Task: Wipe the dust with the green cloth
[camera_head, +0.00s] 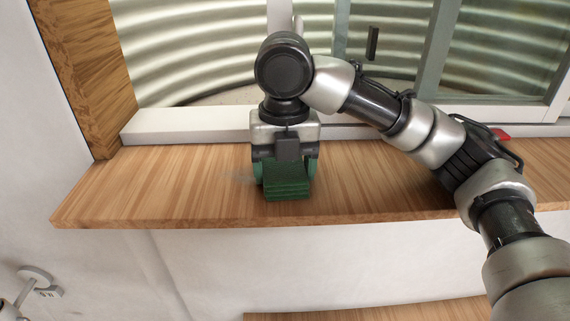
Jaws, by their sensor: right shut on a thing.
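The green cloth (287,182) is a folded, layered piece on the wooden sill, near its front edge. My right gripper (287,165) points down over the sill and is shut on the cloth. The cloth appears to touch the wood. A faint grey smudge of dust (238,177) shows on the sill just left of the cloth. Any dust beneath or behind the cloth is hidden. My left gripper is not clearly in view; only a small pale part shows at the lower left edge.
The wooden sill (150,190) runs across the view, with bare wood left of the cloth. A white window frame (190,126) borders its back. A small red object (501,135) lies at the back right. Another wooden surface (400,311) shows below.

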